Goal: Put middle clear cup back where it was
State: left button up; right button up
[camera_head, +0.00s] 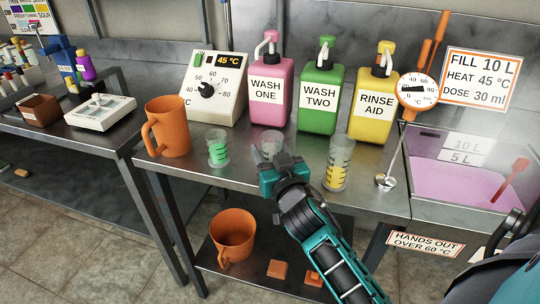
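The middle clear cup (271,137) holds something pink and stands upright on the steel table, or just above it; its base is hidden by my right gripper. My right gripper (268,154) reaches in from the lower right, with its fingertips apart at the cup's near side. I cannot tell whether the fingers touch or grip it. A clear cup with green liquid (217,150) stands to its left, and a taller clear cup with yellow liquid (338,165) to its right. My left gripper is not in view.
Pink (270,85), green (320,95) and yellow (374,105) pump bottles stand behind the cups. An orange jug (168,128) is at the left. A metal ladle (386,181) and the tank of pink liquid (465,180) are at the right. Another orange jug (232,235) sits below.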

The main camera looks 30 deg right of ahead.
jog(key=shift+r, duration=0.1)
jog(key=o, duration=1)
jog(key=shift+o, duration=0.2)
